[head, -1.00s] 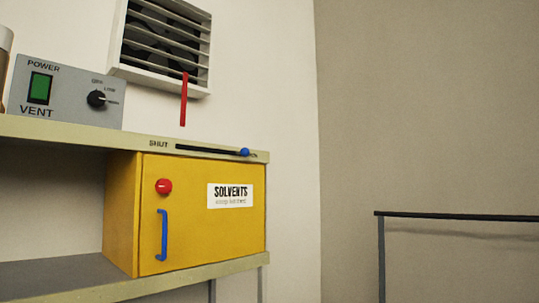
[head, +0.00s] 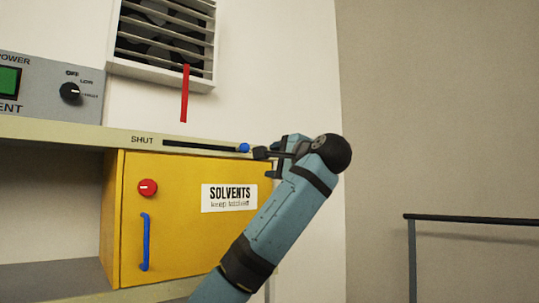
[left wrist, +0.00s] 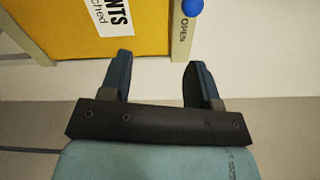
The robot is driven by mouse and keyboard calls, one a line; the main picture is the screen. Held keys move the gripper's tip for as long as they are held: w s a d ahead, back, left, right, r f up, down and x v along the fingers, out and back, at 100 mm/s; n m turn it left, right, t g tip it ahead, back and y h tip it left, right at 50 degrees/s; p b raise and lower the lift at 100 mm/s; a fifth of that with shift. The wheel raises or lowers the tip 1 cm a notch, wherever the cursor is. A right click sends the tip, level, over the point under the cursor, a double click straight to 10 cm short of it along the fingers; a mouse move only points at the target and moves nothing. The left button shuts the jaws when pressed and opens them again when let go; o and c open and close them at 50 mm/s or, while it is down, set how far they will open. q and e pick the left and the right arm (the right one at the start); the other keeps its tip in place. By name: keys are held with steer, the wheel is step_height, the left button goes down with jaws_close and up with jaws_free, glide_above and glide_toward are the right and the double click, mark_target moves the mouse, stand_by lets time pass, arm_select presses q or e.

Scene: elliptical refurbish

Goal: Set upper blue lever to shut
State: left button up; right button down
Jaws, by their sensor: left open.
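The upper blue lever is a round blue knob (head: 244,148) on a dark slot (head: 200,145) in the shelf edge. It sits at the right end of the slot, away from the SHUT label at the left end. In the left wrist view the blue knob (left wrist: 192,8) is at the top edge, beside the word OPEN. My left gripper (head: 268,160) is just right of the knob in the head view. In the left wrist view its two fingers (left wrist: 160,78) are apart with nothing between them, and the knob lies beyond their tips. My right gripper is not in view.
Below the shelf edge is a yellow SOLVENTS cabinet (head: 180,240) with a red knob (head: 148,187) and a blue handle (head: 145,242). Above are a vent (head: 165,40) with a red strip (head: 185,95) and a grey control box (head: 45,88). A dark rail (head: 470,219) stands at right.

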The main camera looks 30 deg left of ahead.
mark_target(241, 149)
arm_select(q)
step_height(241, 149, up, 4)
steer(key=s+n+g, duration=0.1)
steer(key=s, duration=0.1)
steer(key=shift+y, duration=0.3)
steer(key=p+x, duration=0.4)
steer(key=x, duration=0.8)
steer(key=shift+w+a+r+p, duration=0.15)
steer(key=shift+w+a+p, duration=0.1)
steer(key=shift+a+p, duration=0.1)
steer(key=shift+w+a, duration=0.2)
steer(key=shift+a, duration=0.15)
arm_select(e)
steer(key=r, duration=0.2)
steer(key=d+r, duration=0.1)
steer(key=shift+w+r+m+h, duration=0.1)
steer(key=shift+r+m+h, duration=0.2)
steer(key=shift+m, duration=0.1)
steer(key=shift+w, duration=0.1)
arm_select(q)
steer(key=shift+d, duration=0.1)
steer(key=c, duration=0.7)
jaws_close()
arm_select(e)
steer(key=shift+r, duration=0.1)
